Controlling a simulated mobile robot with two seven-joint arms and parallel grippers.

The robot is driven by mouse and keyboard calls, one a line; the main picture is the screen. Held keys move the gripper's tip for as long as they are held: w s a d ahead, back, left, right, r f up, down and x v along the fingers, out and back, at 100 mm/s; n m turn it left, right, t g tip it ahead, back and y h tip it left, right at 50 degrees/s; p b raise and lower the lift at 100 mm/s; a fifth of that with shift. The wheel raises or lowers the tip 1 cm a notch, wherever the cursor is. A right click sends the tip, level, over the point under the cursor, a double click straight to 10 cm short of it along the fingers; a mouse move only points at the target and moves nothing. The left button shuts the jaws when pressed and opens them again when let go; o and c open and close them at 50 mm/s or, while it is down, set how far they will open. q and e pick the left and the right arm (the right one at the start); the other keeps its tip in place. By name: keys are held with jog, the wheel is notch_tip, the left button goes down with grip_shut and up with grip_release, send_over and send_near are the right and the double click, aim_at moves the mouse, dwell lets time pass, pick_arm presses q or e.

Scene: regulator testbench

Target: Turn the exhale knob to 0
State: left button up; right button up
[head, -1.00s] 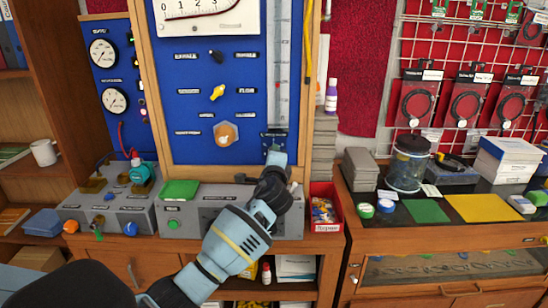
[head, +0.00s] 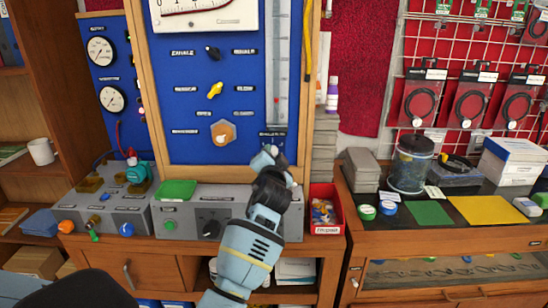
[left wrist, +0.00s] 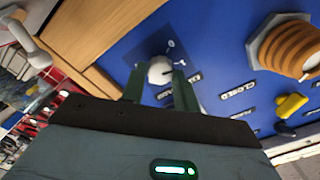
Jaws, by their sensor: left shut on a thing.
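A small pale grey knob (left wrist: 160,70) sits on the blue panel, with the fingers of my left gripper (left wrist: 158,88) on both sides of it in the left wrist view. The gripper is shut on this knob. A small round mark shows on the panel beside it. In the head view my left gripper (head: 268,154) is at the panel's lower right and hides the knob. A small dark label (head: 272,134) sits just above; its wording is too small to read surely. My right gripper is not in view.
The panel also carries a black knob (head: 212,52), a yellow knob (head: 214,90) and a hexagonal brass fitting (head: 222,132). A wooden frame (head: 306,90) edges the panel. A grey box with a green block (head: 177,190) and a red bin (head: 326,228) stand below.

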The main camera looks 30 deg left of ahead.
pick_arm(q)
jog(key=shift+n+b, duration=0.45)
jog(key=shift+n, duration=3.85)
jog(key=o, duration=1)
jog(key=shift+c, duration=0.2)
jog(key=shift+s, duration=0.1)
